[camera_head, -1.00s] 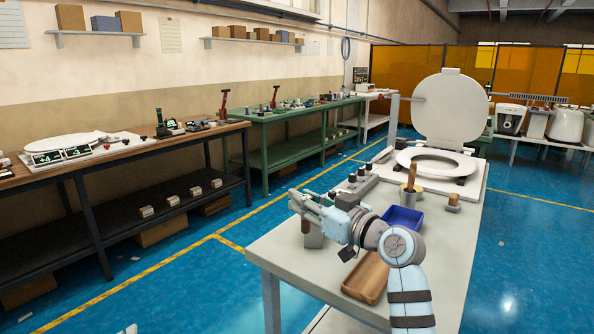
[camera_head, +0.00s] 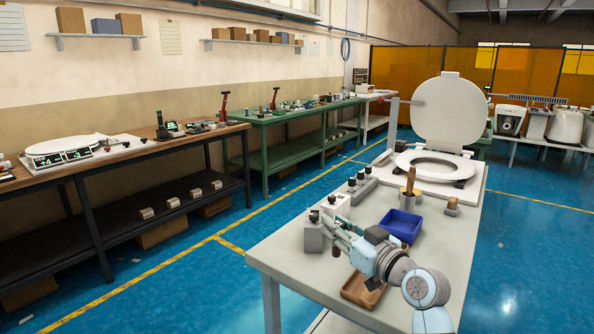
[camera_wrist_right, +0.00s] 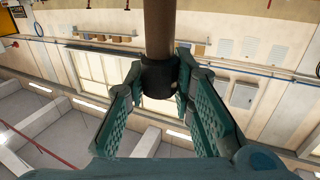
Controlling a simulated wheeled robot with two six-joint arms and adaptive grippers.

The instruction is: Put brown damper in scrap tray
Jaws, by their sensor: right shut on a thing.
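My right gripper (camera_head: 334,234) is over the near part of the grey table, beside a grey block. It is shut on the brown damper (camera_head: 336,250), a small dark brown piece that hangs just below the fingers. In the right wrist view the brown rod (camera_wrist_right: 158,28) with a black collar sits between the green finger pads (camera_wrist_right: 165,100). A brown wooden tray (camera_head: 352,291) lies partly hidden under my right arm, and a blue bin (camera_head: 400,224) stands behind it. No label shows which one is the scrap tray. My left gripper is out of view.
The grey block (camera_head: 313,235) stands left of the gripper, with a row of small fixtures (camera_head: 362,187) behind. A grey cup with a brown upright piece (camera_head: 408,183) stands beyond the blue bin. A white toilet seat (camera_head: 435,165) is at the far end. The near table corner is clear.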

